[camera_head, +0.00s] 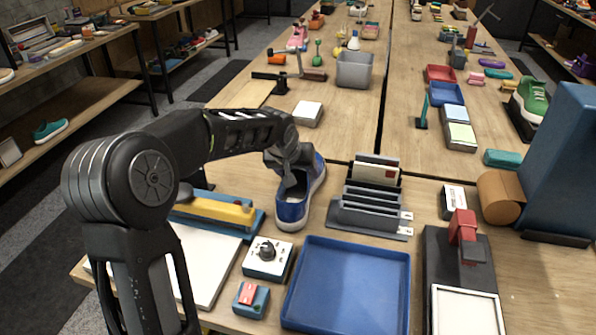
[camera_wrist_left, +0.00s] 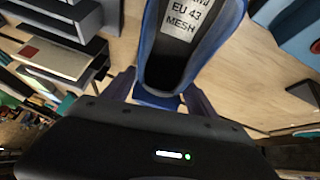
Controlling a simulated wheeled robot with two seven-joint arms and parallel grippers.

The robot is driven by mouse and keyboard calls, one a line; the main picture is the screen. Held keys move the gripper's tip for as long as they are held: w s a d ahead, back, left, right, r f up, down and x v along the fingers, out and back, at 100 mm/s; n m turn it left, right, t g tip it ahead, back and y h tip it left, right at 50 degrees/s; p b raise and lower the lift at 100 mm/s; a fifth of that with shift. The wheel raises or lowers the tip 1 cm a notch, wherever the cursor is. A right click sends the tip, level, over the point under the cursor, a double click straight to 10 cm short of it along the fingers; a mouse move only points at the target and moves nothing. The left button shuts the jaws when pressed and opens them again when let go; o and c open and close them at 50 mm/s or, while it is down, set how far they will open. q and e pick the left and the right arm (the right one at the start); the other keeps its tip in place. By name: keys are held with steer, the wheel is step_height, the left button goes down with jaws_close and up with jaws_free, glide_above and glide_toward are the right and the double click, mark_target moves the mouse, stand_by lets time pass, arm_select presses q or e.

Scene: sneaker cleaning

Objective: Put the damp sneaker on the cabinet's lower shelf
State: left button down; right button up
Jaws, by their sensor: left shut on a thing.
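A blue sneaker (camera_head: 293,211) with a pale sole is at the middle of the near table in the head view, its opening facing up. My left gripper (camera_head: 291,172) reaches over it from the left and is shut on it. In the left wrist view the sneaker's blue heel (camera_wrist_left: 157,99) sits between the fingers, and a white inner label reads "EU 43 MESH". I cannot tell whether the sole touches the table. A two-level wooden shelf unit stands at the left, with a teal sneaker (camera_head: 50,130) on its lower shelf (camera_head: 85,103). My right gripper is out of view.
A grey slotted rack (camera_head: 370,212) stands close right of the sneaker. A blue tray (camera_head: 347,285) and a white dial box (camera_head: 267,260) lie in front. A yellow-handled tool (camera_head: 215,210) lies to the left. The lower shelf has bare room right of the teal sneaker.

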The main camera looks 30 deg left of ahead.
arm_select(q)
steer(key=shift+c, duration=1)
jaws_free()
steer(key=v, duration=1.2)
steer(key=shift+b, duration=0.4)
steer(key=shift+d, duration=0.1)
